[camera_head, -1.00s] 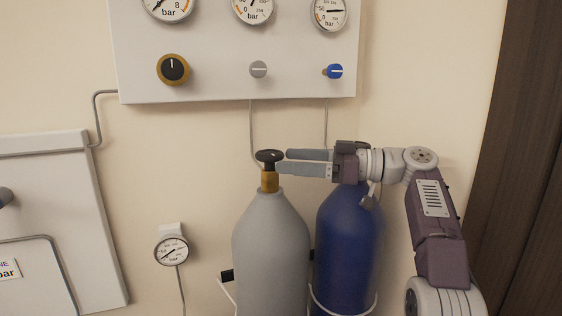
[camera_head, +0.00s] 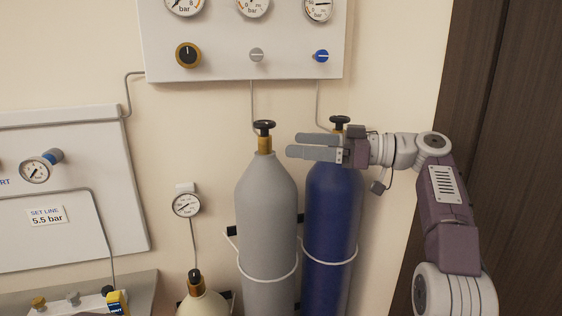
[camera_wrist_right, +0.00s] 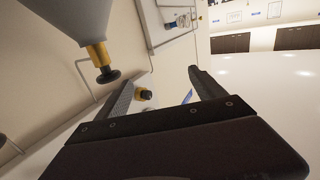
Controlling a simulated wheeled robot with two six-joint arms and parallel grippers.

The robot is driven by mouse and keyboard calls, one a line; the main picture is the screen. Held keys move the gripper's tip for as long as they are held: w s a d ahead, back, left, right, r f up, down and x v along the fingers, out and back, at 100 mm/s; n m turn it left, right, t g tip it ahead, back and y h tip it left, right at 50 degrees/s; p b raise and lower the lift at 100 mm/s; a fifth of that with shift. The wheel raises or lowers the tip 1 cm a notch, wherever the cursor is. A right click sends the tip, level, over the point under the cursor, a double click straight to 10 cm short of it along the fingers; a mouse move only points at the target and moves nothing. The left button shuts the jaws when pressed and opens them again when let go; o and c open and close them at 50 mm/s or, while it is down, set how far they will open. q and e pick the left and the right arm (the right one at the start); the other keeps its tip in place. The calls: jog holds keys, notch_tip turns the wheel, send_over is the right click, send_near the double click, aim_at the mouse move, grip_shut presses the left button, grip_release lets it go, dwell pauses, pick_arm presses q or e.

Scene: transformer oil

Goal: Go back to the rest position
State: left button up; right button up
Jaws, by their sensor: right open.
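My right gripper (camera_head: 292,145) is open and empty in the head view. Its arm comes in from the right, and the fingers point left in front of the top of the blue cylinder (camera_head: 331,215). The fingertips are to the right of the grey cylinder's black valve knob (camera_head: 264,127), apart from it. In the right wrist view, the two spread fingers (camera_wrist_right: 160,88) have nothing between them that they hold. My left gripper is not in view.
A grey cylinder (camera_head: 267,220) stands left of the blue one. A gauge panel (camera_head: 215,65) hangs above. A second panel (camera_head: 85,225) is at the left, and a small gauge (camera_head: 187,204) sits between. A cream cylinder (camera_head: 204,304) stands low. A dark door (camera_head: 500,130) is at the right.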

jog(key=s+a, duration=0.3)
jog(key=a, duration=0.2)
jog(key=s+d+f+m+h, duration=0.1)
jog(key=f+m+h, duration=0.2)
jog(key=f, duration=0.6)
jog(key=s+d+f+m+g+h, duration=0.1)
jog(key=s+f+m+h, duration=0.2)
jog(key=f, duration=0.6)
jog(key=d+f+m+h, duration=0.1)
jog(key=f+m+h, duration=0.25)
jog(key=f, duration=0.55)
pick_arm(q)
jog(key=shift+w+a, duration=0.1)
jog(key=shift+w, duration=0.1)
pick_arm(e)
jog(key=s+d+f+m+g+h, duration=0.1)
jog(key=s+d+f+m+h, duration=0.2)
jog(key=s+d+f, duration=0.4)
jog(key=s+d+f+m+g+h, duration=0.1)
jog(key=s+d+f+m+h, duration=0.2)
jog(key=s+d+f, duration=0.4)
jog(key=s+f+h, duration=0.1)
jog(key=s+f, duration=0.2)
jog(key=f, duration=0.4)
jog(key=shift+d+f+h, duration=0.3)
jog(key=shift+d+h, duration=0.05)
